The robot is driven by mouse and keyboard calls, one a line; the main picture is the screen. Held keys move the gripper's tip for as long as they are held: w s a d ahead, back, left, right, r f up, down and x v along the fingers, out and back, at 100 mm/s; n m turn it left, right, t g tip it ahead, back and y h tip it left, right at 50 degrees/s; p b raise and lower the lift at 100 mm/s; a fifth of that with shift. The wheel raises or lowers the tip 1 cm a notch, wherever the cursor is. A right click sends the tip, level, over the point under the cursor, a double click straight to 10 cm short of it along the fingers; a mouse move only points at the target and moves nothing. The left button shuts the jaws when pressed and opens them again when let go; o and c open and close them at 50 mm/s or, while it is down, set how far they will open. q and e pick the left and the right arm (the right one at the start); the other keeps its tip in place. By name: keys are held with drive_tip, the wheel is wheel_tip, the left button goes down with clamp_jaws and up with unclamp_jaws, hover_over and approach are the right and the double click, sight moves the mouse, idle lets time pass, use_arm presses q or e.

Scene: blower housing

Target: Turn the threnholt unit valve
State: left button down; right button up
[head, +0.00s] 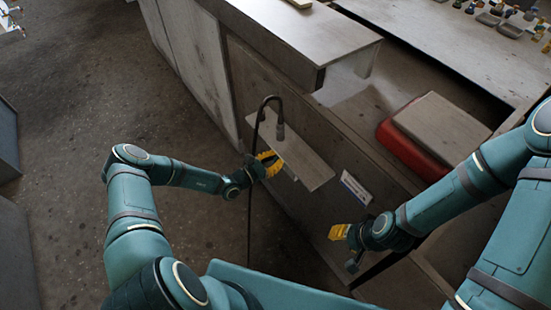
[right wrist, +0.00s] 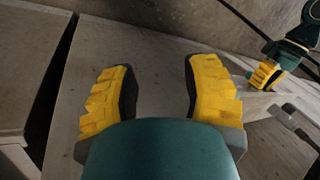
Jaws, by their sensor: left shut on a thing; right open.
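My left gripper (head: 268,163) is at the left edge of a pale narrow board (head: 308,168) on the front of the long unit. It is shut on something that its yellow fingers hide. It also shows in the right wrist view (right wrist: 266,75). A dark hooked pipe or hose (head: 258,112) with a grey end (head: 280,131) rises beside it. My right gripper (head: 340,236) is low in front of the unit, right of the left one. Its two yellow fingers (right wrist: 159,95) are wide apart with nothing between them. I cannot pick out a valve with certainty.
A grey metal bar (right wrist: 296,122) shows at the right wrist view's right edge. A white label (head: 356,187) is on the unit's front. A red box with a pale lid (head: 442,126) sits in the unit's opening. The floor (head: 90,90) at the left is clear.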

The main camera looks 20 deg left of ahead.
use_arm(q)
drive_tip(key=shift+s+d+r+m+p, duration=0.1)
drive_tip(key=shift+d+m+p, duration=0.05)
drive_tip(key=shift+m+p, duration=0.75)
drive_tip(key=shift+s+d+f+m+p, duration=0.3)
drive_tip(key=shift+m+p, duration=1.1)
drive_tip(key=shift+m, duration=1.05)
drive_tip(key=shift+w+d+f+m+p, duration=0.1)
drive_tip(key=shift+f+m+p, duration=0.3)
drive_tip(key=shift+m+p, duration=1.55)
drive_tip(key=shift+s+d+f+m+p, duration=0.3)
drive_tip(key=shift+m+p, duration=0.55)
drive_tip(key=shift+m, duration=2.15)
use_arm(e)
wheel_tip(320, 180, up, 11)
drive_tip(key=w, duration=0.2)
drive_tip(key=shift+d+f+t, duration=0.2)
drive_tip(key=shift+t, duration=0.1)
use_arm(q)
drive_tip(key=shift+w+a+f, duration=0.1)
drive_tip(key=shift+a, duration=0.05)
drive_tip(key=c, duration=1)
unclamp_jaws()
drive_tip(key=v, duration=1.2)
